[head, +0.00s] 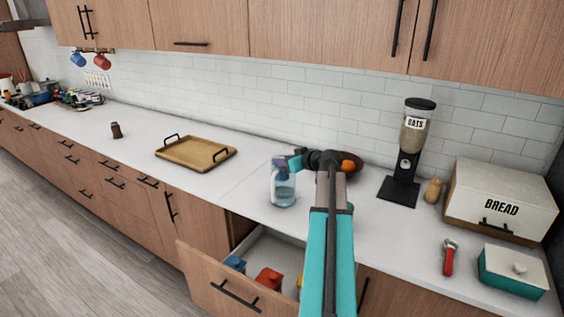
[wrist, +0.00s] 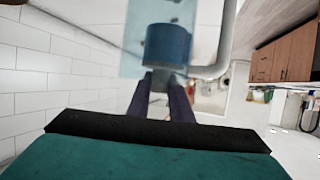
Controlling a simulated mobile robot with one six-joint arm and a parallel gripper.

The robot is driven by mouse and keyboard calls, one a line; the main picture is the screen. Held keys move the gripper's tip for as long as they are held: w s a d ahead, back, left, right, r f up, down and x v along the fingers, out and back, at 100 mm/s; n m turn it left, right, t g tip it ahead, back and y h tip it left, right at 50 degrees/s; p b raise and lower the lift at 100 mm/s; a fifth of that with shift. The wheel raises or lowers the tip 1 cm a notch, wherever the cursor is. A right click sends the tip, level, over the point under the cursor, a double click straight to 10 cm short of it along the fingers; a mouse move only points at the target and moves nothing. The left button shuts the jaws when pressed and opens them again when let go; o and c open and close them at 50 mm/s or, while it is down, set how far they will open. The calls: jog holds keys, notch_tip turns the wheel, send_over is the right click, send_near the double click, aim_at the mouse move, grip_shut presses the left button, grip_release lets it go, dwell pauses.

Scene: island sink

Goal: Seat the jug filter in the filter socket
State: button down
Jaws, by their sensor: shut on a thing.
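The jug filter is a dark blue cylinder (wrist: 167,45) held at the tips of my gripper (wrist: 166,84) in the wrist view. In the head view my gripper (head: 290,162) reaches left, with the filter (head: 279,163) small at its tip. A clear, bluish jug (head: 284,190) stands upright on the counter directly below the gripper tip. Its pale blue translucent wall (wrist: 134,55) shows around and behind the filter in the wrist view. The filter is at the jug's top; I cannot tell whether they touch. The filter socket is not distinguishable.
A bowl with an orange fruit (head: 349,166) stands behind my arm. An oats dispenser (head: 405,150), bread box (head: 500,200) and red tool (head: 449,258) are on the right. A wooden tray (head: 196,152) lies left. An open drawer (head: 235,300) holds several coloured items below.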

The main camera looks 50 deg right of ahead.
jog(key=shift+s+f+b, duration=0.1)
jog(key=shift+f+b, duration=0.3)
jog(key=c, duration=1.9)
grip_release()
jog(key=shift+o, duration=0.2)
jog(key=shift+r+p, duration=0.2)
jog(key=shift+p, duration=0.3)
jog(key=shift+r, duration=0.2)
jog(key=d+b+v, duration=0.1)
jog(key=b+v, duration=0.2)
jog(key=v, duration=0.8)
jog(key=shift+s+a+r, duration=0.3)
jog(key=shift+s+a, duration=0.05)
jog(key=shift+a, duration=0.15)
jog(key=shift+r, duration=0.15)
